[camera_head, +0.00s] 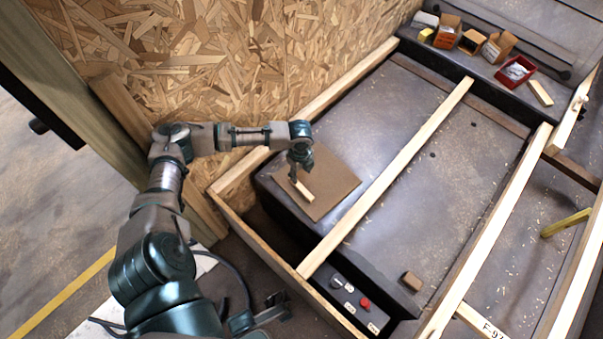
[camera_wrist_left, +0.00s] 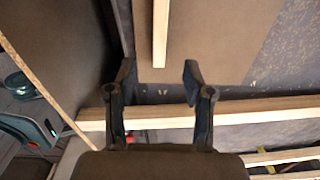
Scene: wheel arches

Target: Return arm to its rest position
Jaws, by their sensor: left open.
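My left arm reaches in from the lower left of the head view, along the chipboard wall. My left gripper (camera_head: 298,172) hangs down over a flat brown board (camera_head: 335,180). A short pale wooden strip (camera_head: 304,192) is just below and beside its fingers. In the left wrist view my left gripper (camera_wrist_left: 160,75) has its two fingers spread with nothing between them. The wooden strip (camera_wrist_left: 160,30) lies beyond the fingertips, over the brown board (camera_wrist_left: 210,35). A dark claw-like part (camera_head: 262,315) at the bottom of the head view may be my right gripper; its fingers are unclear.
A chipboard wall (camera_head: 225,70) stands behind the left arm. Wooden rails (camera_head: 395,175) cross the dark workbench surface (camera_head: 450,130). Small boxes and a red bin (camera_head: 515,70) stand at the far right. A control panel with a red button (camera_head: 365,303) is at the near edge.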

